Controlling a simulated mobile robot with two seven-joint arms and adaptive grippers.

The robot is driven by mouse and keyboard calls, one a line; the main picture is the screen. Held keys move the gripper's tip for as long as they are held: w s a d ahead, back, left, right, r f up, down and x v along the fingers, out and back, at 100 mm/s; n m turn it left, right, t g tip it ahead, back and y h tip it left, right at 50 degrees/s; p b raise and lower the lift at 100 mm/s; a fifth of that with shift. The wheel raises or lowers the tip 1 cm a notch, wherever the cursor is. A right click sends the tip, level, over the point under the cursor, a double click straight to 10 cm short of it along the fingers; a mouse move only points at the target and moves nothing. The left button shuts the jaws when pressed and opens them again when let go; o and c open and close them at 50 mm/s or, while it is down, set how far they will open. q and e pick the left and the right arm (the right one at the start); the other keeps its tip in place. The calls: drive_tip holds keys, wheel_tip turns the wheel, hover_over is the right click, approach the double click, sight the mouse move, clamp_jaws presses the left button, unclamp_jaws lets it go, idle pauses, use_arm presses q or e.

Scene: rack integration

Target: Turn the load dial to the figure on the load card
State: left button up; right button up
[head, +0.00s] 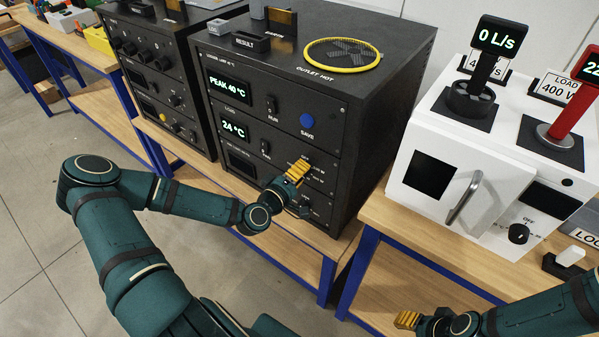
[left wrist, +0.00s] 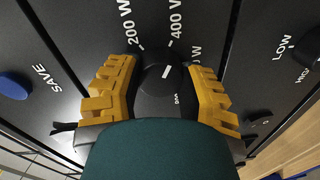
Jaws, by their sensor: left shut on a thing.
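The load dial (left wrist: 158,82) is a dark round knob on the black rack unit's front, with a white pointer mark. My left gripper (head: 298,170) is shut on it, with yellow fingers on both sides in the left wrist view. The pointer leans up and right, toward the 400 W side; I cannot tell whether it lines up exactly. The 200 W label is at upper left, and another label is partly hidden by the right finger. My right gripper (head: 407,320) is at the bottom, away from the rack.
The black unit (head: 375,110) shows PEAK 40 °C and 24 °C, with a blue SAVE button (head: 307,121) above the dial. A yellow-ringed outlet (head: 342,54) is on top. The white unit (head: 405,165) stands on the bench to the right. A gap separates the benches.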

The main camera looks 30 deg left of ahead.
use_arm(q)
drive_tip(key=shift+w+r+m, duration=0.1)
drive_tip(key=shift+r+m, duration=0.05)
drive_tip(key=shift+m, duration=0.25)
drive_tip(key=o, duration=1.3)
drive_tip(key=shift+d, duration=0.1)
drive_tip(key=shift+c, duration=0.2)
drive_tip(key=s, duration=0.7)
drive_tip(key=shift+s+a, duration=0.2)
drive_tip(key=shift+s, duration=0.1)
drive_tip(key=shift+r, duration=0.1)
